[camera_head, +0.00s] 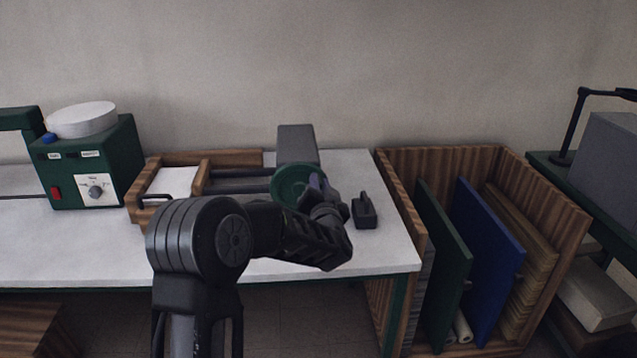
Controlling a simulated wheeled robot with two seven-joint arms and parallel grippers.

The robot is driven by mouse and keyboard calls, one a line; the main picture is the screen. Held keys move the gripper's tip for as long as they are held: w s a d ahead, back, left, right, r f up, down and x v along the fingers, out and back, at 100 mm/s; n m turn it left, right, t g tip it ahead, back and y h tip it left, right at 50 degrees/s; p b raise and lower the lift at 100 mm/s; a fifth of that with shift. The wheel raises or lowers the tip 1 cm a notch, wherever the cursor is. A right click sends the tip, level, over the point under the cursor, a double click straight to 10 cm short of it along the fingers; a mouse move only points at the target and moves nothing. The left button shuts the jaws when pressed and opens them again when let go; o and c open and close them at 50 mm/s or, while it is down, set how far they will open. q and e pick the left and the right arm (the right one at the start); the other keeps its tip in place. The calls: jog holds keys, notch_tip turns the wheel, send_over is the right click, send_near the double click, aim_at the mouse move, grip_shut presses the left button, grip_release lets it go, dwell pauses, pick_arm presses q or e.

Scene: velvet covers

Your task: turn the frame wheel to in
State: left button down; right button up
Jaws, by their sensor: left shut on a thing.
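The frame wheel (290,186) is a round green wheel at the right end of a wooden frame on the white table. A grey block (297,144) stands just behind it. The wooden frame (206,180) holds a white sheet and dark rods run from it toward the wheel. My left gripper (318,188) is at the right side of the wheel, shut on its purple-grey handle. My own arm hides the lower part of the wheel and much of the fingers. My right gripper is not in view.
A dark hand tool (364,210) lies on the white table (385,250) right of the wheel. A green machine (88,165) with a dial stands at the left. A wooden crate (575,205) with upright boards stands right of the table.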

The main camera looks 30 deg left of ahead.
pick_arm(q)
jog(key=shift+f, duration=0.15)
jog(key=c, duration=1.3)
grip_release()
jog(key=shift+d, duration=0.1)
jog(key=v, duration=0.7)
jog(key=shift+s+d+b, duration=0.2)
jog(key=shift+s+b, duration=0.05)
jog(key=shift+b, duration=0.2)
